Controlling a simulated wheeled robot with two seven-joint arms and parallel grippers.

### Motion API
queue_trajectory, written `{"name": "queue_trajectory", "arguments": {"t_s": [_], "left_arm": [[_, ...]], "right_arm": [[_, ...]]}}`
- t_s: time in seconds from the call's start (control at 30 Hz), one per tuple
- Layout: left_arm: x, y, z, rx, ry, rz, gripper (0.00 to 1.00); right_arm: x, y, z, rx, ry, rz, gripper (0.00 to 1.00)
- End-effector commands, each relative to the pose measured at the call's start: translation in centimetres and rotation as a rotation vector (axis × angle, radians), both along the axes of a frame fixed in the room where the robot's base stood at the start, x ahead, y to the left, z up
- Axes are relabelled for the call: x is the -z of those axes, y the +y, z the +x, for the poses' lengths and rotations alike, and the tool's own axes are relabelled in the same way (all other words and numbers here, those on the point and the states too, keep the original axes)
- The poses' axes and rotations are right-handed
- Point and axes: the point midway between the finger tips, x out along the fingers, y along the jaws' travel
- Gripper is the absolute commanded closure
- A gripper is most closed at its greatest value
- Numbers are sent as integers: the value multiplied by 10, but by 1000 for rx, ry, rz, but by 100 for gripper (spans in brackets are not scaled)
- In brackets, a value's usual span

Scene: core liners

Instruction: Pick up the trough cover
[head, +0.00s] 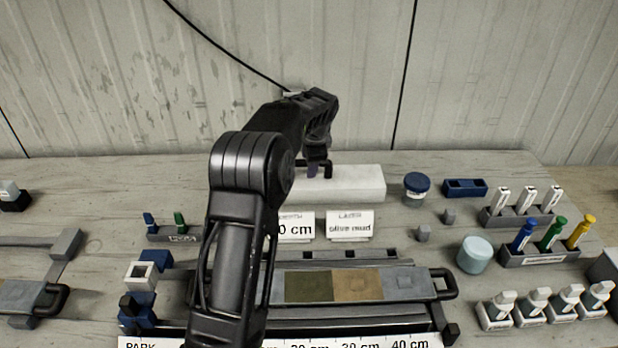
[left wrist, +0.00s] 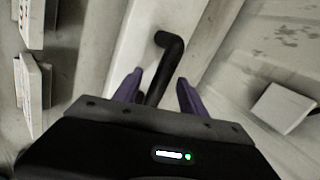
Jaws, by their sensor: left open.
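The trough cover looks to be the long white block (head: 350,188) at the back of the bench in the head view, with a black handle (head: 327,168) on top. My left gripper (head: 316,170) reaches over the bench to this handle, and my arm hides the block's left part. In the left wrist view the purple fingertips (left wrist: 158,85) stand open, with the black bent handle (left wrist: 172,48) between and just beyond them. The white block (left wrist: 205,28) lies behind it. I cannot tell whether a finger touches the handle. My right gripper is not in view.
Two label cards (head: 350,226) stand just in front of the block. A blue-lidded jar (head: 417,184) and a blue holder (head: 465,187) are to its right. A tray with coloured core sections (head: 330,286) lies nearer, partly behind my arm. The corrugated wall (head: 480,70) rises behind.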

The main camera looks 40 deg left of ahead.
Motion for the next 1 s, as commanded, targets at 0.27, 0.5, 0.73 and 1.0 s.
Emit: {"name": "queue_trajectory", "arguments": {"t_s": [0.27,0.5,0.73,1.0], "left_arm": [[11,4,4,-1,-2,1,51],[11,4,3,-1,-2,0,51],[11,4,3,-1,-2,0,52],[11,4,3,-1,-1,0,74]], "right_arm": [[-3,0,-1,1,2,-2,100],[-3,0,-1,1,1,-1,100],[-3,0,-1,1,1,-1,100],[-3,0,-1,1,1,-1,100]]}}
